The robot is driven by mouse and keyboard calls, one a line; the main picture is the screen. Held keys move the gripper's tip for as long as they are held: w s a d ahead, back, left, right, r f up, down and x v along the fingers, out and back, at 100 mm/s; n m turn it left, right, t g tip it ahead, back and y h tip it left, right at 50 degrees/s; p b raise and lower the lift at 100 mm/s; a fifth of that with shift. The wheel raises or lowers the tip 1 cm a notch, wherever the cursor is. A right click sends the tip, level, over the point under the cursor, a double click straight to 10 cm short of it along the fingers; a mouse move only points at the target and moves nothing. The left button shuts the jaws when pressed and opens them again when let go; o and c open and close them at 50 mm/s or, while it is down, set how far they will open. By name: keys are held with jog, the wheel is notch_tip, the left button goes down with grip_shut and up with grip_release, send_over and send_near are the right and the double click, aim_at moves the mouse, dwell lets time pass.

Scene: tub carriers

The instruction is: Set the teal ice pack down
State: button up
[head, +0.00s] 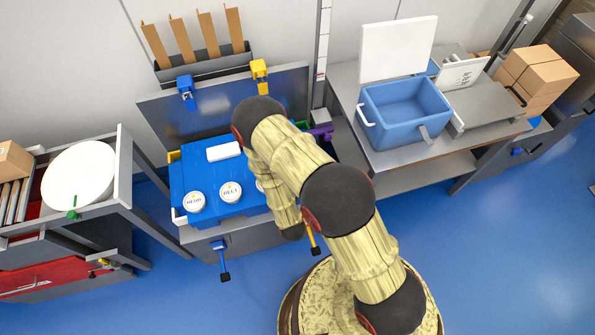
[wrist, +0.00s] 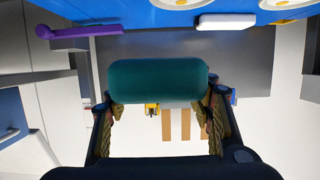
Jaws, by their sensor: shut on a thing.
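The teal ice pack (wrist: 158,80) is a rounded block in the wrist view. My gripper (wrist: 160,102) is shut on it, with one finger at each end. The pack is held clear in front of a grey panel and is apart from the blue surface at the top of that view. In the head view my arm hides the pack, and I cannot make out the gripper's fingers.
A blue worktop (head: 215,175) carries two round white-lidded tubs (head: 231,192) and a white block (head: 224,151). An open blue cooler box (head: 404,113) stands on the right bench. A purple handle (wrist: 75,31) sticks out beside the blue worktop. A white round plate (head: 78,174) is on the left.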

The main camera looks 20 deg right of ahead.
jog(key=w+d+f+b, duration=0.1)
jog(key=d+f, duration=0.1)
jog(key=d, duration=0.1)
jog(key=w+d+f+b, duration=0.1)
jog(key=w+d+f, duration=0.1)
jog(key=d+f, duration=0.1)
jog(key=w+d+f+b, duration=0.1)
jog(key=w+d+f, duration=0.1)
jog(key=d+f, duration=0.1)
jog(key=shift+d+f, duration=0.2)
jog(key=shift+d, duration=0.4)
jog(key=shift+d+f+b, duration=0.15)
jog(key=shift+f+b, duration=0.35)
jog(key=shift+f, duration=0.3)
jog(key=shift+d+f+b, duration=0.1)
jog(key=shift+f+b, duration=0.35)
jog(key=shift+f, duration=0.35)
jog(key=shift+f, duration=0.25)
jog(key=o, duration=1.4)
jog(key=shift+o, duration=0.2)
